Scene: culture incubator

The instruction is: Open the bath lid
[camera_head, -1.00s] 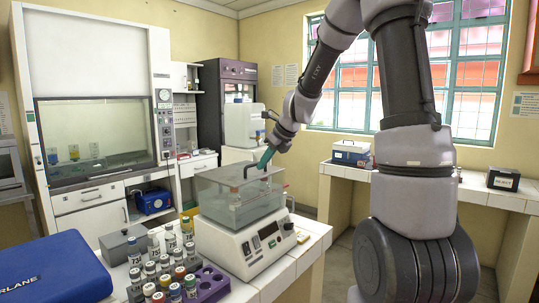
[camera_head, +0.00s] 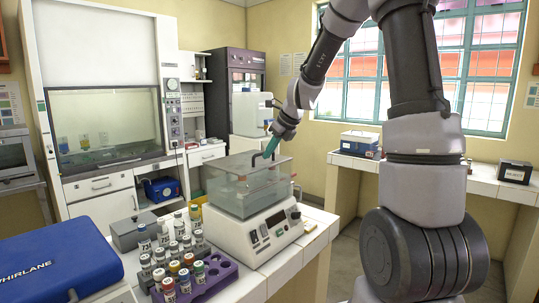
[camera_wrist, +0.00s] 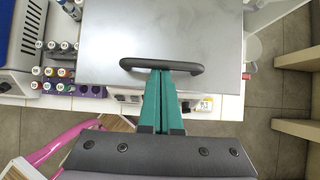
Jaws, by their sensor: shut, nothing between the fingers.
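The water bath (camera_head: 262,235) is a white unit with a clear tank, standing on the white bench. My gripper (camera_wrist: 164,74), with green fingers, is shut with nothing held. Its tips meet the handle's middle in the wrist view; whether they touch it I cannot tell. In the head view my gripper (camera_head: 271,148) is just above the lid.
A purple rack (camera_head: 222,276) with several capped vials stands left of the bath, near a grey box (camera_head: 128,231) and a blue case (camera_head: 60,275). A fume hood (camera_head: 105,120) is behind. Floor shows right of the bench.

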